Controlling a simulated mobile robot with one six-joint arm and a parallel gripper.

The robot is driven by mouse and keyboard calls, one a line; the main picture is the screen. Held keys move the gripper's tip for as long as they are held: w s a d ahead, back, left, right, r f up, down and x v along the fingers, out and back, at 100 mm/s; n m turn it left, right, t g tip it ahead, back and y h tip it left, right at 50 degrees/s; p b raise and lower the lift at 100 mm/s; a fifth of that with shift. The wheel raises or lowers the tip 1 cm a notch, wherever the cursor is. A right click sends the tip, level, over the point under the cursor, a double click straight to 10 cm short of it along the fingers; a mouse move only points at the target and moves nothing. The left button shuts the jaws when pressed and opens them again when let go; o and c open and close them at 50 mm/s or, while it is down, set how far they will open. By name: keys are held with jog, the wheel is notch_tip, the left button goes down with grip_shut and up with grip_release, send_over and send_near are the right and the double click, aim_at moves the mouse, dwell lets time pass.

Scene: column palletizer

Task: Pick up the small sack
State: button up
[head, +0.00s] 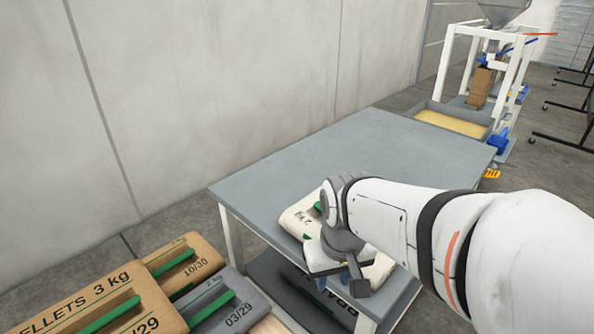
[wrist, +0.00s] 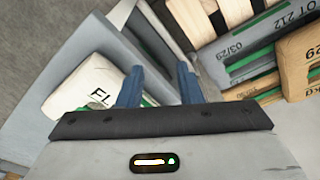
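The small sack (head: 296,218) is cream-white with "2 kg" and green marks. It lies on the grey table (head: 370,140) near the front edge, partly hidden by my arm. In the wrist view the sack (wrist: 85,85) shows at the left with the letters "FL" and a green strip by the left finger. My gripper (head: 333,281) is over the table's front side, close to the sack. In the wrist view its two blue fingers (wrist: 159,86) are apart, with no sack visible between them. I cannot tell whether the left finger touches the sack.
Brown sacks (head: 98,299) and a grey sack (head: 226,306) with green strips are at the lower left. A dark sack (head: 290,287) lies under the table. A tray of yellow material (head: 455,122) and a white frame stand behind. The tabletop's far part is clear.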

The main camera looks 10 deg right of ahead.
jog(key=w+d+n+p, duration=0.2)
jog(key=w+d, duration=0.1)
jog(key=w, duration=0.3)
jog(key=w+d+r+n+g+p, duration=0.1)
jog(key=w+d+n+p, duration=0.1)
jog(key=w, duration=0.4)
jog(key=w+d+n+p, duration=0.2)
jog(key=w+d+p, duration=0.1)
jog(key=w+d, duration=0.2)
jog(key=shift+w+r, duration=0.15)
jog(key=shift+w, duration=0.7)
notch_tip(320, 180, down, 8)
jog(key=shift+r, duration=0.15)
jog(key=shift+c, duration=0.2)
grip_shut()
jog(key=shift+w+r, duration=0.1)
jog(key=shift+r, duration=0.05)
